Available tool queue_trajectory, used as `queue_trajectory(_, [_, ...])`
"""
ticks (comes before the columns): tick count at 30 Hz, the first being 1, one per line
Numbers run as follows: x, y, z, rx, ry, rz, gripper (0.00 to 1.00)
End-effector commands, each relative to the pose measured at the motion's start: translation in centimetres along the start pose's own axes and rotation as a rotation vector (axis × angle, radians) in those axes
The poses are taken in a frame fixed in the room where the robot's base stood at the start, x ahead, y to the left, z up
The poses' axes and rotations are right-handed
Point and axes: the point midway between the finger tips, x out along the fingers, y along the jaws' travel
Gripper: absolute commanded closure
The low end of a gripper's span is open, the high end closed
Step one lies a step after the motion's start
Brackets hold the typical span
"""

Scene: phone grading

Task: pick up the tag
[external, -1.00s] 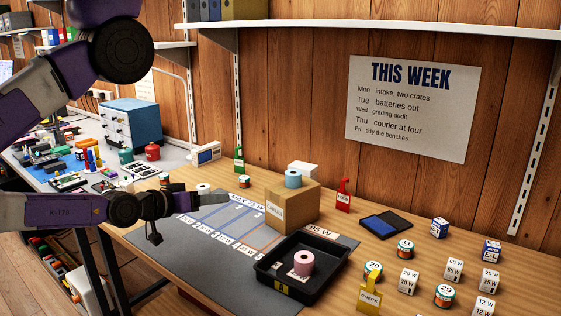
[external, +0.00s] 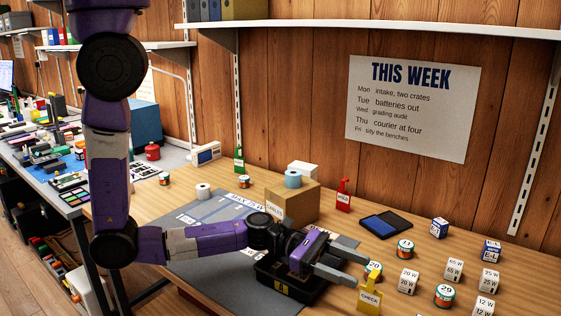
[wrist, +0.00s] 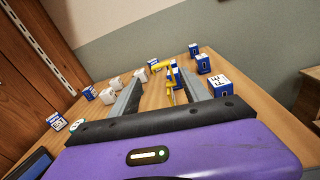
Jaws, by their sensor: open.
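A yellow tag marked CHECK (external: 369,299) stands upright near the front edge of the bench, right of the black tray. Its yellow shape (wrist: 170,95) shows between my fingers in the wrist view. My gripper (external: 361,269) is open and empty, reaching right over the tray, with its fingertips close to the tag's top. I cannot tell whether they touch it. A red tag (external: 343,197) and a green tag (external: 239,160) stand farther back, away from my gripper.
A cardboard box (external: 297,206) with a blue roll on top (external: 293,179) stands behind my wrist. Several white cubes and tins, including one marked 29 (external: 445,295), stand to the right.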

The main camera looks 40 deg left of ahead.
Motion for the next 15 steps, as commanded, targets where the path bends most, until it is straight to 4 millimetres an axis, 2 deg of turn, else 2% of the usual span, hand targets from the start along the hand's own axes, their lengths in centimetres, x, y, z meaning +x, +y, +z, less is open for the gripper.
queue_trajectory(4, [0.8, 0.0, 0.9, -0.105, -0.045, -0.062, 0.45])
queue_trajectory(15, [4.2, -0.3, 0.9, -0.117, -0.048, -0.069, 0.45])
